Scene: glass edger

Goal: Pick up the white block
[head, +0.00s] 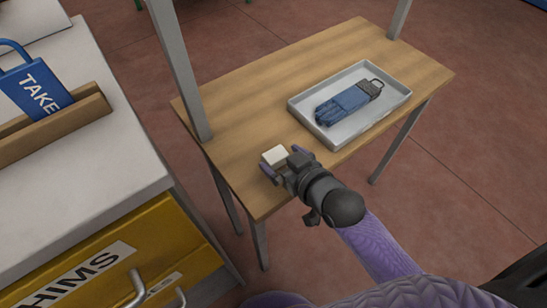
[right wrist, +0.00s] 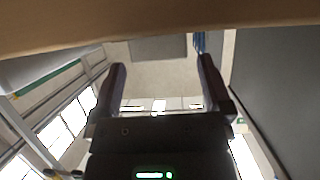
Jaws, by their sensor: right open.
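The white block (head: 275,154) is a small pale piece on the wooden table (head: 235,115), near its front left part. My right gripper (head: 283,161) is open at the block, with one purple finger to its left and the other to its right. The near part of the block is partly hidden by the gripper. I cannot tell whether the fingers touch it. In the right wrist view the two fingers (right wrist: 160,78) stand apart, and I cannot make out the block between them. My left gripper is not in view.
A grey post (head: 181,68) rises at the table's left side. A cabinet with yellow drawers (head: 160,240) and a wooden holder with a blue tag (head: 35,85) stand left.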

